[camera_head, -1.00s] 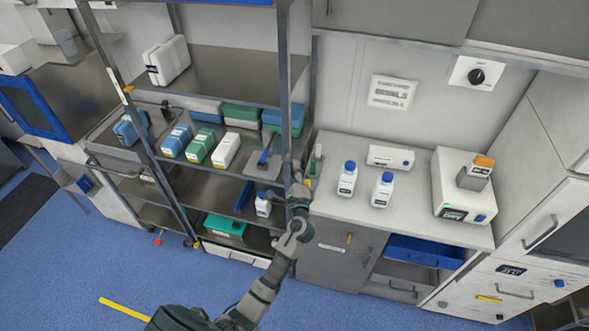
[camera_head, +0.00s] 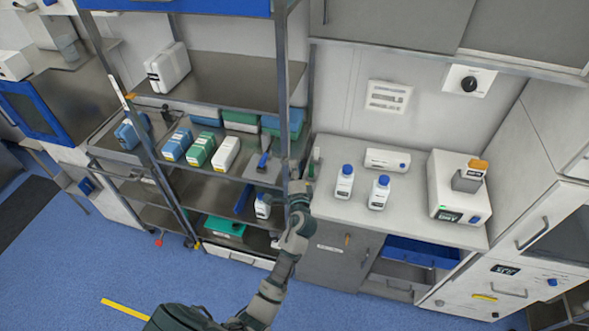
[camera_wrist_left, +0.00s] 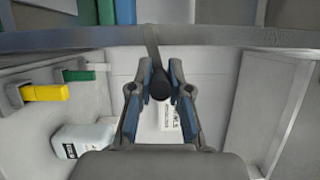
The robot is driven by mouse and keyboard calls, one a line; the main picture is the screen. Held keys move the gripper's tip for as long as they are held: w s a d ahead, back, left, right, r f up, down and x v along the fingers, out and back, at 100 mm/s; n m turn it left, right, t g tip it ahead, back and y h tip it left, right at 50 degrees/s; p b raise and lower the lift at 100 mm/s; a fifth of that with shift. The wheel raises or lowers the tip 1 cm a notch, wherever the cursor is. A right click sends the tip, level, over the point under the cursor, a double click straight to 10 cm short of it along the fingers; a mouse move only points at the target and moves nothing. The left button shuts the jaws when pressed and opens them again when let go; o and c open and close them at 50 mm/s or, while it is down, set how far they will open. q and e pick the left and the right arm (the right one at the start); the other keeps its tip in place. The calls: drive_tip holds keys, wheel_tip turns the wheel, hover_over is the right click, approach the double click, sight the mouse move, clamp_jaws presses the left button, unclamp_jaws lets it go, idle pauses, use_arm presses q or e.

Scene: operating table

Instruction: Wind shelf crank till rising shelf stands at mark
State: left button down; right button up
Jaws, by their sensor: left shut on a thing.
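The shelf rack (camera_head: 283,85) stands at left centre in the head view, with several metal shelves. A middle shelf (camera_head: 215,172) carries blue, green and white boxes; I cannot tell for sure which shelf is the rising one. A small pale and orange strip (camera_head: 118,92) on the left post may be the mark. My left gripper (camera_head: 299,185) is at the rack's front right post. In the left wrist view my left gripper (camera_wrist_left: 160,72) is shut on a dark round knob (camera_wrist_left: 160,86), seemingly the crank handle, below a shelf edge. The rest of the crank is mostly hidden. My right gripper is out of view.
A counter (camera_head: 408,215) to the right holds two blue-capped bottles (camera_head: 344,182), a white box and a device (camera_head: 459,190). A bottle (camera_head: 263,206) stands on a lower shelf near my arm. Yellow and green tabs (camera_wrist_left: 45,92) show in the wrist view. Floor in front is clear.

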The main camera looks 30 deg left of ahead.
use_arm(q)
drive_tip(key=shift+s+a, duration=0.1)
drive_tip(key=c, duration=1.1)
unclamp_jaws()
drive_tip(key=shift+s+a, duration=0.1)
drive_tip(key=v, duration=1.2)
